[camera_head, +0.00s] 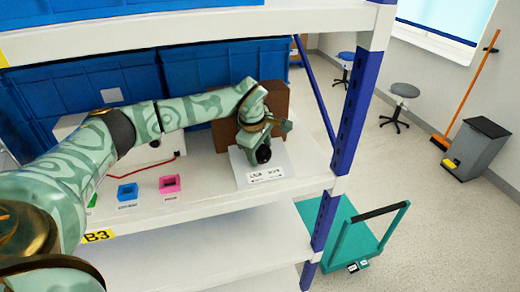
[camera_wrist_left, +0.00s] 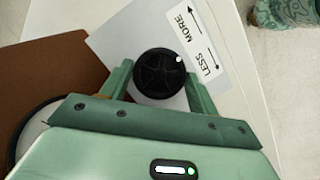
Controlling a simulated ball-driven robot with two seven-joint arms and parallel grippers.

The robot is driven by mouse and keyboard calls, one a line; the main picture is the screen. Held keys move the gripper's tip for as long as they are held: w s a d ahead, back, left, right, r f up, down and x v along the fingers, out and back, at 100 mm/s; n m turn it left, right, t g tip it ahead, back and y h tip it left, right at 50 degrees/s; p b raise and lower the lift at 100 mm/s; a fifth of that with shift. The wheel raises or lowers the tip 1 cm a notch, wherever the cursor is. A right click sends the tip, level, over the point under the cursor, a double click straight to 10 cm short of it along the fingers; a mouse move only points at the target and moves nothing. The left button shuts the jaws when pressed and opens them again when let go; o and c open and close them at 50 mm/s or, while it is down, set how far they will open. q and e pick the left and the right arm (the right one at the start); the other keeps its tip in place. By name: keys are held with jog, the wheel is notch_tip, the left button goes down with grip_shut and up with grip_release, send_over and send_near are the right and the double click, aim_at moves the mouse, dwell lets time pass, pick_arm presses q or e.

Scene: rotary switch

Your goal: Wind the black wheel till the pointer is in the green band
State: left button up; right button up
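The black wheel (camera_wrist_left: 160,72) lies between the two fingers of my left gripper (camera_wrist_left: 159,78) in the left wrist view. One finger is on each side, close to its rim; I cannot tell whether they press on it. A white dot shows on the wheel's right edge. In the head view the wheel (camera_head: 263,154) shows just below my left gripper (camera_head: 257,144). A white label (camera_wrist_left: 197,40) beside it reads MORE and LESS with arrows. A round dark-rimmed dial (camera_wrist_left: 33,128) is mostly hidden behind my gripper. The pointer and green band are not visible. My right gripper is out of view.
The wheel's grey plate (camera_head: 283,176) and a brown panel (camera_head: 221,133) are on the white shelf (camera_head: 225,195). A pink block (camera_head: 170,184) and a blue block (camera_head: 127,193) stand to the left. Blue bins (camera_head: 200,72) are behind. A blue post (camera_head: 349,120) stands right.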

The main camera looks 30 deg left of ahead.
pick_arm(q)
jog(key=c, duration=0.4)
jog(key=shift+c, duration=0.2)
jog(key=shift+n, duration=0.4)
